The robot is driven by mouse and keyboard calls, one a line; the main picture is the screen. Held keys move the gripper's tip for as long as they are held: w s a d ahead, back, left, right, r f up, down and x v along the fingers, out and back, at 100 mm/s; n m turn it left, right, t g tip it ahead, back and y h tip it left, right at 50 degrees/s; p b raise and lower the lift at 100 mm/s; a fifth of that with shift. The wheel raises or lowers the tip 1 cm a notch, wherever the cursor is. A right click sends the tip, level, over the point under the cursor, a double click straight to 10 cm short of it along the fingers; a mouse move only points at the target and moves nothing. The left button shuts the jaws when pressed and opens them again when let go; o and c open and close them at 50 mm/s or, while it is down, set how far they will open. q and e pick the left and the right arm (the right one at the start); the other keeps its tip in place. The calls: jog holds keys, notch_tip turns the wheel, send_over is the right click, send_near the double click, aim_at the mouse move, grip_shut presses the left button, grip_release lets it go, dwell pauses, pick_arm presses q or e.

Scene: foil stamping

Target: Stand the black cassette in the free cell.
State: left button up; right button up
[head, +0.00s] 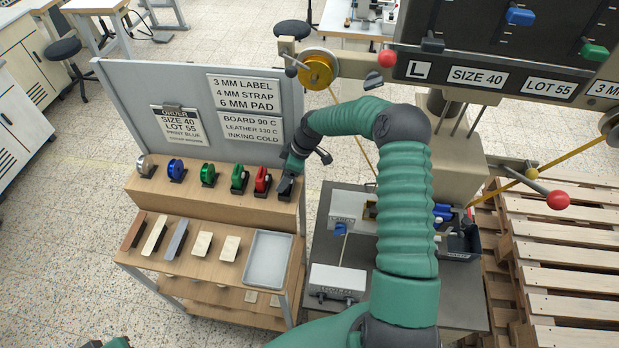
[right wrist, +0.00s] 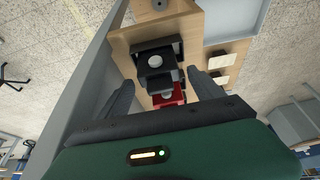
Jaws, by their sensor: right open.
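The black cassette (head: 285,188) is at the right end of a row of cassettes on the wooden stand. In the right wrist view the black cassette (right wrist: 155,62) lies ahead between the finger lines, with the red cassette (right wrist: 170,97) behind it. My right gripper (head: 293,172) is open just above the black cassette, its fingers (right wrist: 163,90) apart on either side. I cannot tell whether they touch it. I cannot make out which place is the free cell. Only a green and dark scrap of my left arm shows at the bottom edge of the head view; its fingers are out of frame.
Silver, blue, green and red cassettes stand left of the black one. A grey tray (head: 268,260) and several bars lie on the lower shelf. A grey sign panel (head: 150,85) rises behind the stand. The stamping machine (head: 450,185) is right, partly hidden by my arm; pallets (head: 560,250) lie beyond.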

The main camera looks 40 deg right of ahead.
jog(key=s+d+r+b, duration=0.2)
jog(key=s+d+b, duration=0.3)
jog(key=s+d, duration=0.4)
jog(key=s+a+r+m+h, duration=0.1)
jog(key=s+a+m, duration=0.3)
jog(key=a, duration=0.5)
jog(key=s+a+r+m+h, duration=0.1)
jog(key=s+a, duration=0.5)
jog(key=a, duration=0.3)
jog(key=s+a+r+m+h, duration=0.1)
jog(key=s+a+m, duration=0.3)
jog(key=a, duration=0.5)
notch_tip(320, 180, down, 8)
jog(key=b, duration=0.8)
jog(key=shift+s+f+n+g, duration=0.15)
jog(key=shift+f+n+g, duration=0.05)
jog(key=shift+n+g, duration=0.2)
jog(key=shift+s+d, duration=0.1)
jog(key=shift+d, duration=0.25)
